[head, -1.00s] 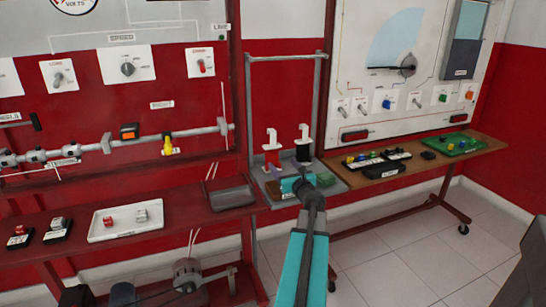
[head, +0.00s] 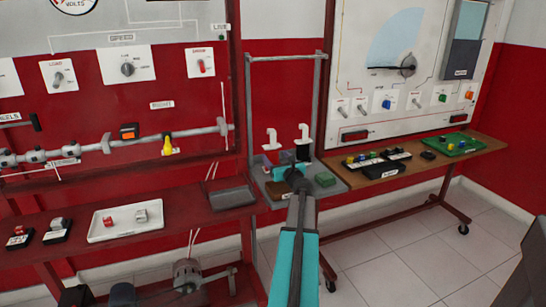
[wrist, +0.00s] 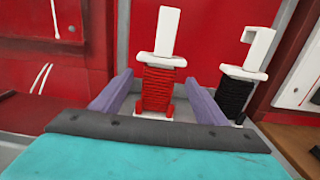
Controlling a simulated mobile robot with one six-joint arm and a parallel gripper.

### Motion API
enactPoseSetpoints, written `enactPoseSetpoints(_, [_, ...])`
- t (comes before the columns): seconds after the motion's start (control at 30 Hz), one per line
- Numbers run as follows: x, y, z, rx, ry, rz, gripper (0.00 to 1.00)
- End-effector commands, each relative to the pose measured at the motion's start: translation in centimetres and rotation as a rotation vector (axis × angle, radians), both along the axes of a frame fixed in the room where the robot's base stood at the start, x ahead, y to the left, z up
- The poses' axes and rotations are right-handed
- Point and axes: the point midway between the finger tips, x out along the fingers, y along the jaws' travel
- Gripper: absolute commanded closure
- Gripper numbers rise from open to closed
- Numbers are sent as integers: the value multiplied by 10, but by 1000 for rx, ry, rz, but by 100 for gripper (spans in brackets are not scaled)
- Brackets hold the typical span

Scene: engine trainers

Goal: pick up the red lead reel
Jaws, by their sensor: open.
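The red lead reel (wrist: 156,88) stands upright in the wrist view, with red windings below a white top plate and handle. In the head view its white handle (head: 272,140) shows, and my gripper partly covers its lower part. My gripper (wrist: 157,84) is open, with one purple finger on each side of the red reel in the picture. A gap shows between the reel and each finger. I cannot tell how far the fingertips reach along it. In the head view my gripper (head: 287,166) is over the front of the grey tray (head: 337,189).
A black reel (wrist: 232,95) with a white hooked handle stands close on the right, near the right finger. A green block (head: 325,179) lies on the tray's right. A grey upright frame (head: 321,105) rises behind. An empty dark tray (head: 232,197) is to the left.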

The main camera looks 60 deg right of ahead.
Motion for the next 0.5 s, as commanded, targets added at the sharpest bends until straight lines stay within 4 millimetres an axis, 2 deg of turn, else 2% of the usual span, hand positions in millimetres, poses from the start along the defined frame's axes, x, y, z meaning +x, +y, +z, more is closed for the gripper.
enactPoseSetpoints(0.5, [7, -5, -1, 0, 0, 1, 33])
